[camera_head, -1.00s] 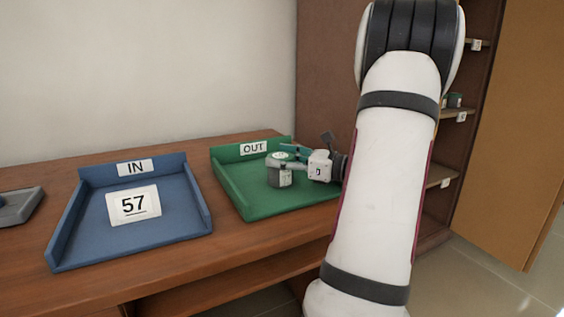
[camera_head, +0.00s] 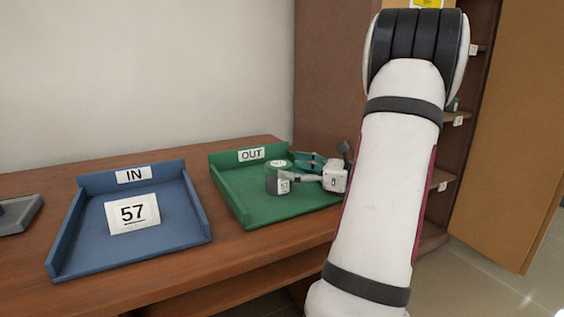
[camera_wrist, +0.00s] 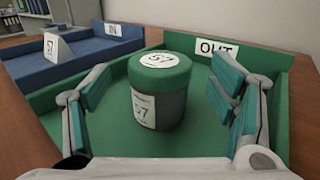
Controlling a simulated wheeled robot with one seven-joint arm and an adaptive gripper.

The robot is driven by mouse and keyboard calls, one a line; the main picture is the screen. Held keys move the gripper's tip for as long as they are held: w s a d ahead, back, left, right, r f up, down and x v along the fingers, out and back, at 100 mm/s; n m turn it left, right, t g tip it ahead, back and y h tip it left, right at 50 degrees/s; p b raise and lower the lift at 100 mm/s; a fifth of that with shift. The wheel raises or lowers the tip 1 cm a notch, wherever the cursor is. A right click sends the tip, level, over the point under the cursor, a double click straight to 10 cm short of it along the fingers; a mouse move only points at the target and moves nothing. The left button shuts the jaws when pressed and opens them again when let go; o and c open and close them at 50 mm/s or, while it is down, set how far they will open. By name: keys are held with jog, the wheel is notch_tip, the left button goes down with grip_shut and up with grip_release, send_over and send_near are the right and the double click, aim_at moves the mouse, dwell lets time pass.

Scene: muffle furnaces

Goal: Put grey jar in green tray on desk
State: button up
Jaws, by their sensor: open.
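The grey jar (camera_wrist: 158,92) has a green lid and labels reading 57. It stands upright on the floor of the green tray (camera_wrist: 100,155), which carries an OUT label. In the head view the jar (camera_head: 277,182) is in the middle of the green tray (camera_head: 232,192). My gripper (camera_wrist: 160,95) is open, with one finger on each side of the jar and visible gaps between. In the head view my gripper (camera_head: 300,172) reaches in from the right, and its fingers partly overlap the jar's right side.
A blue tray (camera_head: 90,240) labelled IN stands to the left with a white 57 card (camera_head: 133,213) in it. A grey object (camera_head: 18,212) lies at the far left. A brown shelf unit (camera_head: 440,182) is at the right. Bare desk shows between the trays.

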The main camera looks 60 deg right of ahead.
jog(key=s, duration=0.2)
jog(key=s+p, duration=0.1)
jog(key=s, duration=0.2)
jog(key=s+p, duration=0.1)
jog(key=s, duration=0.2)
jog(key=shift+d, duration=0.4)
